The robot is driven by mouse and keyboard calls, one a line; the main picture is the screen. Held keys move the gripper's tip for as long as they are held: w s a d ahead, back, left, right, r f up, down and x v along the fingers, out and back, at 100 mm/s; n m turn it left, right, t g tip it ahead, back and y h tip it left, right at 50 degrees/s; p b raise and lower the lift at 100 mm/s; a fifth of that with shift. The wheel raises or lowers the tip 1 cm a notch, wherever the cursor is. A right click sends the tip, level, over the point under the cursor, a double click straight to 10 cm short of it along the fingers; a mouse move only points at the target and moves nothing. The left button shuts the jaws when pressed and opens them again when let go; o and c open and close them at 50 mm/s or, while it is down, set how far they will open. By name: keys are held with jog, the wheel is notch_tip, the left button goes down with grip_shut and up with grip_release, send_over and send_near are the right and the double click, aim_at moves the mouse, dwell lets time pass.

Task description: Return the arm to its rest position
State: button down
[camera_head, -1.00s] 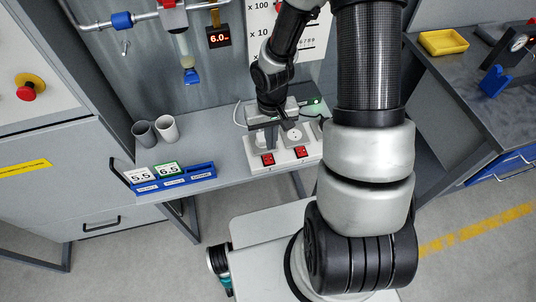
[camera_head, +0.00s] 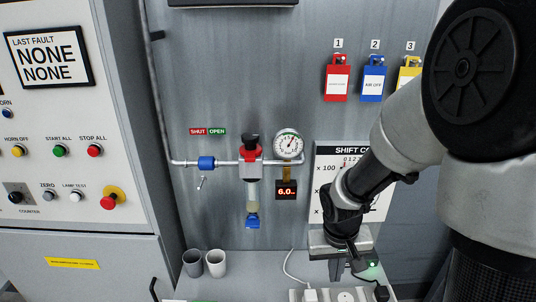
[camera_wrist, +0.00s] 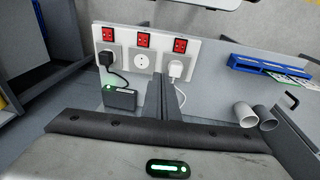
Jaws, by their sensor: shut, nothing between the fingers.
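My gripper (camera_head: 338,268) is at the lower right of the head view, at the end of my bent arm. It is close above the power strip (camera_head: 318,295), which the lower picture edge cuts. In the wrist view my gripper's fingers (camera_wrist: 168,85) are together and empty. They overlap the lower edge of the white socket panel (camera_wrist: 142,80), between the middle socket and the white plug (camera_wrist: 178,68); I cannot tell the gap. A black plug (camera_wrist: 107,60) sits in the left socket, with a black adapter box (camera_wrist: 120,98) below it.
A valve pipe (camera_head: 228,162) with a gauge (camera_head: 288,145) runs along the wall behind. A blue rack (camera_wrist: 262,68) is at upper right in the wrist view. An emergency button (camera_head: 108,201) is far left.

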jog(key=s+r+t, duration=0.1)
jog(key=s+r, duration=0.3)
jog(key=r, duration=0.3)
jog(key=s+a+r+t, duration=0.1)
jog(key=s+r, duration=0.3)
jog(key=r, duration=0.3)
jog(key=s+a+r+t+y, duration=0.1)
jog(key=s+r+t, duration=0.1)
jog(key=s+r, duration=0.2)
notch_tip(320, 180, up, 3)
jog(key=shift+s+a+r, duration=0.1)
jog(key=shift+s+a, duration=0.05)
